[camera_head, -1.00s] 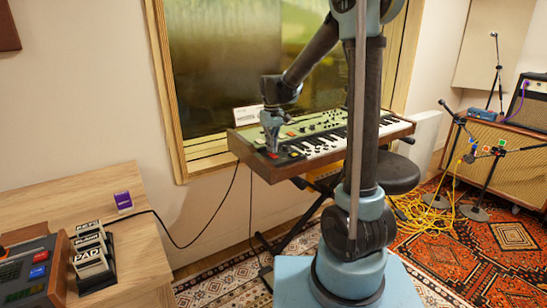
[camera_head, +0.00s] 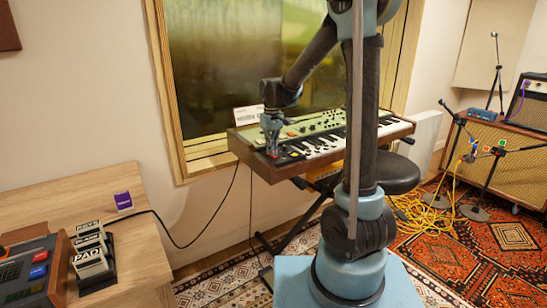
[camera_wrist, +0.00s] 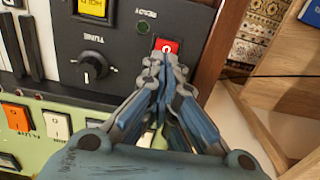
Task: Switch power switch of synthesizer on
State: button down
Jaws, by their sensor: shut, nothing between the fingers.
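The synthesizer (camera_head: 333,140) rests on a stand below the window, with a pale green panel, wooden ends and black and white keys. My gripper (camera_head: 272,152) is over its left end. In the wrist view my gripper (camera_wrist: 164,62) is shut and empty. Its fingertips are at the lower edge of a red rocker switch (camera_wrist: 167,46) with a white mark, set in the black panel near the wooden end. The fingers overlap the switch's near part; I cannot tell whether they touch it. A small dark round indicator (camera_wrist: 143,27) sits beside the switch.
A black knob (camera_wrist: 90,69) and orange and white rocker switches (camera_wrist: 57,125) lie left of the fingers. A white card (camera_head: 248,115) stands behind the synthesizer. A wooden desk (camera_head: 130,240) is at left, a dark stool (camera_head: 397,174) at right.

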jog(key=shift+r, duration=3.4)
jog(key=shift+s+d+r, duration=0.1)
jog(key=shift+s+d, duration=0.15)
jog(key=shift+d, duration=0.05)
jog(key=s+d+f+m+t, duration=0.1)
jog(key=s+d+f+m, duration=0.1)
jog(key=s+d, duration=0.85)
jog(key=s+d+f+m+t, duration=0.1)
jog(key=s+d+f+m, duration=0.15)
jog(key=s+d, duration=0.8)
jog(key=s+f+m, duration=0.2)
jog(key=s+f, duration=0.4)
jog(key=s, duration=0.4)
jog(key=shift+s, duration=0.15)
jog(key=shift+f, duration=0.1)
